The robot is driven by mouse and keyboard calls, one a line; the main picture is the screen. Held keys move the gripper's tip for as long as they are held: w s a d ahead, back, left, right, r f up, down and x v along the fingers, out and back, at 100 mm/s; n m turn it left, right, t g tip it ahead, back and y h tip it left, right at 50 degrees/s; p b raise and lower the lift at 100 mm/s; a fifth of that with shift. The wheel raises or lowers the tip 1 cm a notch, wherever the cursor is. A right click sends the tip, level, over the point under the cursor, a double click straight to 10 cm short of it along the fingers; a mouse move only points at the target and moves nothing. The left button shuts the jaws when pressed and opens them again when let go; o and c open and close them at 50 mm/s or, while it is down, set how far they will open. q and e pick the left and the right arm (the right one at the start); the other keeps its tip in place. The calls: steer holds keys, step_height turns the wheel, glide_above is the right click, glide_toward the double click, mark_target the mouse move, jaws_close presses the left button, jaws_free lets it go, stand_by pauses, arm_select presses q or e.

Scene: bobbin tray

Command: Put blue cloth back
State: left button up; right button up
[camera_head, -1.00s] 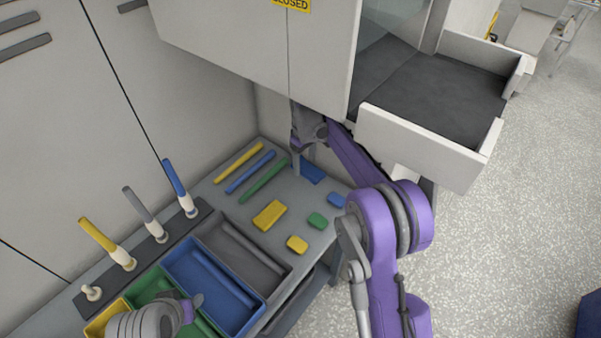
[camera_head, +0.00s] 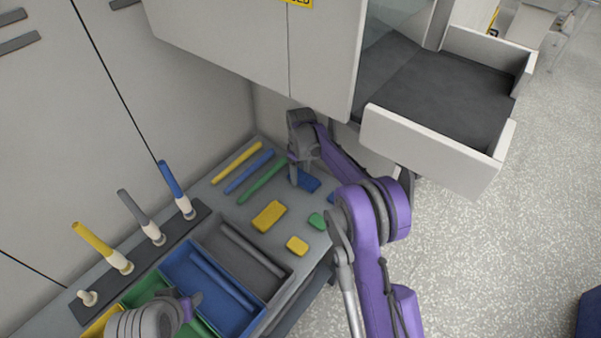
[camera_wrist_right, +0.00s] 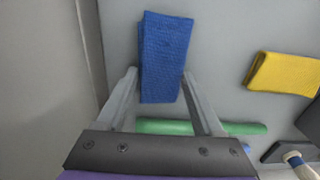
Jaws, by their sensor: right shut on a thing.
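The blue cloth (camera_head: 311,184) lies on the grey bench top below the cabinet, beside the far end of the green rod. It is a folded oblong in the right wrist view (camera_wrist_right: 166,50). My right gripper (camera_head: 299,183) points down at the cloth, its fingers on both sides of the cloth's near end. In the right wrist view the fingertips (camera_wrist_right: 160,77) are shut on it. The cloth looks still at the bench surface. My left gripper (camera_head: 190,301) is over the green and blue trays at the lower left; its fingers are mostly hidden.
A yellow cloth (camera_head: 269,216), a small yellow block (camera_head: 297,245) and a small green block (camera_head: 317,221) lie nearby. Yellow, blue and green rods lie left of my right gripper. An open drawer (camera_head: 430,149) juts out on the right. The cabinet overhangs the bench.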

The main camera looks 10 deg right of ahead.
mark_target(301, 174)
steer(key=shift+f, duration=0.1)
steer(key=o, duration=1.3)
step_height(301, 174, up, 12)
steer(key=shift+r, duration=0.2)
steer(key=shift+f, duration=0.1)
